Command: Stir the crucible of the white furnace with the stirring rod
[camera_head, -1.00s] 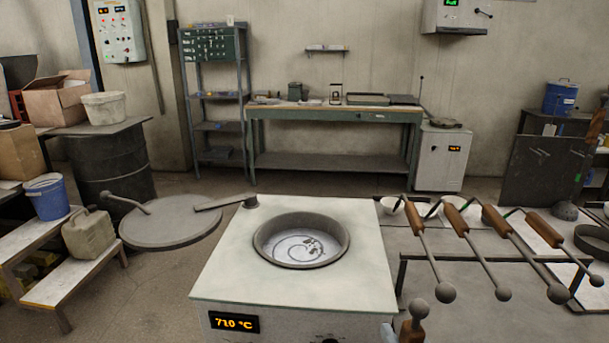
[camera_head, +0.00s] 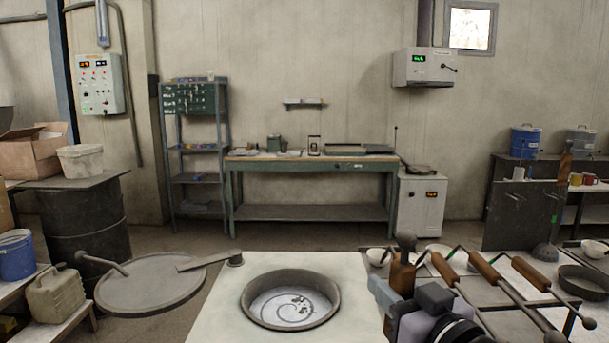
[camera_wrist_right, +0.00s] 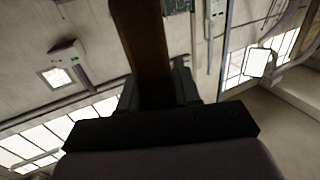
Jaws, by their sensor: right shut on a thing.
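The white furnace (camera_head: 222,310) stands at the bottom middle of the head view. Its round crucible (camera_head: 247,304) is open and holds pale grey melt with a curved swirl line and dark specks. My right gripper (camera_head: 399,292) is to the right of the crucible, shut on the stirring rod (camera_head: 402,275) by its brown wooden handle. The handle has a grey rounded end pointing up; the rod's lower part is hidden. The right wrist view shows the brown handle (camera_wrist_right: 143,45) between the jaws. My left gripper is not in view.
A rack of wooden-handled tools (camera_head: 485,266) with ball ends stands close right of my right gripper. The round lid (camera_head: 150,290) is swung out left of the furnace. A ladle (camera_head: 545,256) hangs near a dark panel at right. Above the crucible is free room.

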